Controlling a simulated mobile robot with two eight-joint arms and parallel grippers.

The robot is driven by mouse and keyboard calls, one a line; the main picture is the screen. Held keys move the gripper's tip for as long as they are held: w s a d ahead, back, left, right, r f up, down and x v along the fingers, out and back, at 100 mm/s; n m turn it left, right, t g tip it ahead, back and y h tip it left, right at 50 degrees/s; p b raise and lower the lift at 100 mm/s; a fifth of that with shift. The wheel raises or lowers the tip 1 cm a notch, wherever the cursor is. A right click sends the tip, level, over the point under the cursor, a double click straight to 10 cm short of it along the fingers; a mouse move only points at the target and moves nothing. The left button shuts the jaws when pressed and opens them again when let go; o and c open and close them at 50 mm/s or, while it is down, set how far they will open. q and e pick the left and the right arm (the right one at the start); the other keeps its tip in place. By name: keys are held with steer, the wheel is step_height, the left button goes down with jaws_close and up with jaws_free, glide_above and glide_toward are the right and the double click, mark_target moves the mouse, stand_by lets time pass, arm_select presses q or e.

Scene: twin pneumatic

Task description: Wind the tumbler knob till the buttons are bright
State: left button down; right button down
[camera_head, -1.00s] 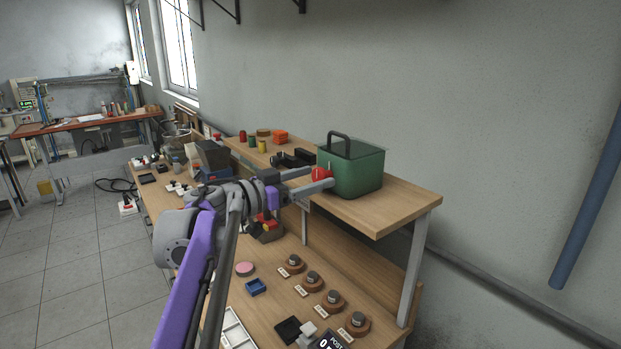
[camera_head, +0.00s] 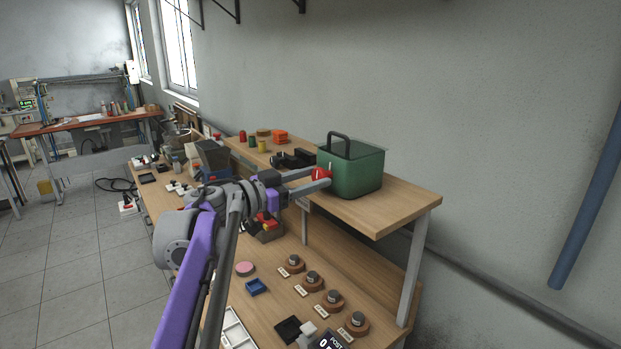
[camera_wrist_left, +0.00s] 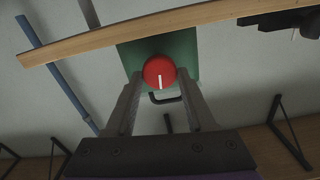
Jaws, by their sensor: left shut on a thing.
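The tumbler knob (camera_head: 322,173) is red and round, on the near side of a green box (camera_head: 357,171) with a black handle. The box stands on the raised shelf. My left gripper (camera_head: 318,180) reaches in from the left and is shut on the knob. In the left wrist view the knob (camera_wrist_left: 160,72) sits between the two fingertips (camera_wrist_left: 161,84), and its white mark points toward the bottom of the picture. I cannot make out any buttons on the box, bright or dark. My right gripper is not in view.
The shelf (camera_head: 400,203) has a metal leg at its front right corner. Small coloured pieces (camera_head: 262,146) lie behind on the shelf.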

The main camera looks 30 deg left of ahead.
arm_select(q)
steer(key=m+p, duration=0.1)
steer(key=m, duration=0.5)
steer(key=shift+d, duration=0.1)
steer(key=m+p, duration=0.1)
steer(key=m, duration=0.5)
steer(key=shift+m, duration=0.3)
steer(key=m, duration=0.4)
steer(key=m+p, duration=0.1)
steer(key=m, duration=0.3)
steer(key=m+p, duration=0.1)
steer(key=m, duration=0.3)
steer(key=shift+f+m, duration=0.35)
steer(key=shift+m, duration=0.05)
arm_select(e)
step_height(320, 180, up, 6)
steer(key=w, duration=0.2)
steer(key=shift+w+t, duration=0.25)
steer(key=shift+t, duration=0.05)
arm_select(q)
steer(key=shift+c, duration=1.3)
jaws_free()
steer(key=shift+s, duration=0.15)
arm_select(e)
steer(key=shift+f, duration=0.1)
